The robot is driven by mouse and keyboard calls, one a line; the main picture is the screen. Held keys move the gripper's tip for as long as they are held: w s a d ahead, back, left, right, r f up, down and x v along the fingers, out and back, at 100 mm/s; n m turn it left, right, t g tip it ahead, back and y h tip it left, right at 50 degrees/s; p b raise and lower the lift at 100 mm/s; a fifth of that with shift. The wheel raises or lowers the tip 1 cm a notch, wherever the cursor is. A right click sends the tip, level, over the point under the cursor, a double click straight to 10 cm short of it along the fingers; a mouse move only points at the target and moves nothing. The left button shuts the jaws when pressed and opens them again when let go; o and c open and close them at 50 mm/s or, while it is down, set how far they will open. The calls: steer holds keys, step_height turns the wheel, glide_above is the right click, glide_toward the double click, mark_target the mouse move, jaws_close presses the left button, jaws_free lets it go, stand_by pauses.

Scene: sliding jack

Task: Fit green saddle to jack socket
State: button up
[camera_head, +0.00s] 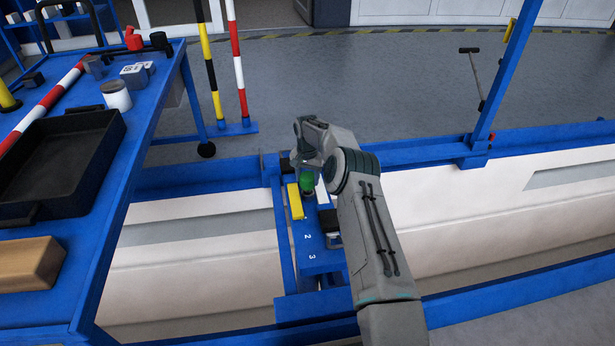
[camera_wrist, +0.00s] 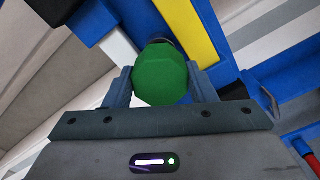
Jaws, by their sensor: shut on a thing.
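The green saddle (camera_wrist: 161,75) shows as a rounded, many-sided green block between the two fingers of my gripper (camera_wrist: 160,84) in the wrist view. My gripper is shut on it. In the head view the green saddle (camera_head: 307,181) shows just below my gripper (camera_head: 306,178), over the blue jack platform (camera_head: 318,262). In the wrist view a dark round part (camera_wrist: 172,42) shows just behind the saddle. I cannot tell whether it is the jack socket or whether the saddle touches it.
A yellow block (camera_head: 295,201) and a white strip (camera_head: 321,196) lie beside the saddle on the platform, marked 2 and 3. A dark block (camera_head: 330,226) sits nearby. At left, a blue bench (camera_head: 150,140) holds a black tray (camera_head: 113,128). Blue rails border the pit.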

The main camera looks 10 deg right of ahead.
mark_target(307, 184)
steer(key=shift+f+b, duration=0.6)
steer(key=shift+f, duration=0.95)
steer(key=shift+r+p, duration=0.7)
steer(key=shift+r, duration=0.9)
steer(key=shift+f+b, duration=0.8)
steer(key=shift+f, duration=0.15)
stand_by(0.8)
steer(key=shift+f, duration=0.85)
steer(key=o, duration=1.1)
